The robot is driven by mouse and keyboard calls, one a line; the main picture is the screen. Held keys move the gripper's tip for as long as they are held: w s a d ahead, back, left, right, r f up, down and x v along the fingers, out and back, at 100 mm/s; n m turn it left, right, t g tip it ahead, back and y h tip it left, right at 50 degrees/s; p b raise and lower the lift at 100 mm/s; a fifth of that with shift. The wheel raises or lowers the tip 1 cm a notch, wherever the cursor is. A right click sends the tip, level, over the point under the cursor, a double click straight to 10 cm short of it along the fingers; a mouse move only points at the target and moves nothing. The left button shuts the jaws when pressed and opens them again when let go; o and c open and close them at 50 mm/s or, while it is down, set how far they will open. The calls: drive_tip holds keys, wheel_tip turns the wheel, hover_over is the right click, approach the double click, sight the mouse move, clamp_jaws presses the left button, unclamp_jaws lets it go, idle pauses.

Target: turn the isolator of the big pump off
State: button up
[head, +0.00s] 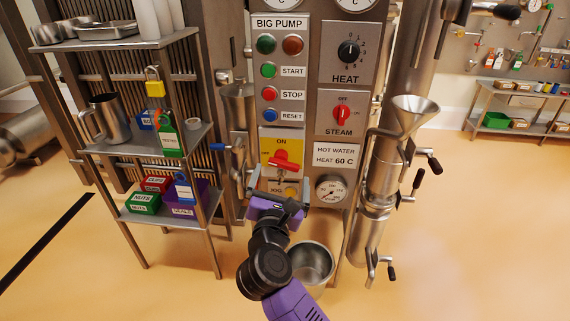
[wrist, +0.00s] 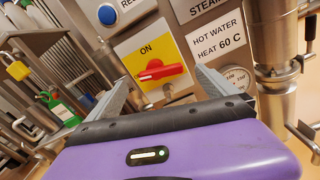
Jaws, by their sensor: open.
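The isolator (head: 284,160) under the BIG PUMP buttons is a red handle on a yellow plate (head: 267,145) marked ON at the top. Its handle lies roughly crosswise, and it also shows in the wrist view (wrist: 158,71). Any OFF mark is not visible. My gripper (head: 279,184) is open and empty, just below and in front of the handle. In the wrist view my two fingers (wrist: 162,80) stand apart, one to each side of the handle, with no contact visible.
The red STEAM knob (head: 342,113) and HEAT knob (head: 348,50) are right of the isolator. A gauge (head: 331,189) sits lower right. A steel funnel (head: 411,112) with pipework stands farther right. A shelf rack (head: 150,148) stands left, a bucket (head: 312,264) on the floor below.

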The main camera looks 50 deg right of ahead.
sight(284, 159)
drive_tip(key=x, duration=0.7)
drive_tip(key=shift+w+d+b, duration=0.1)
drive_tip(key=shift+d+b, duration=0.1)
drive_tip(key=shift+b, duration=0.1)
drive_tip(key=c, duration=1.4)
drive_tip(key=n+p, duration=0.1)
drive_tip(key=p, duration=0.1)
drive_tip(key=shift+r+p, duration=0.3)
drive_tip(key=shift+r, duration=0.05)
drive_tip(key=shift+n+p, duration=0.9)
drive_tip(key=shift+p, duration=0.3)
drive_tip(key=shift+f, duration=0.2)
drive_tip(key=o, duration=1.4)
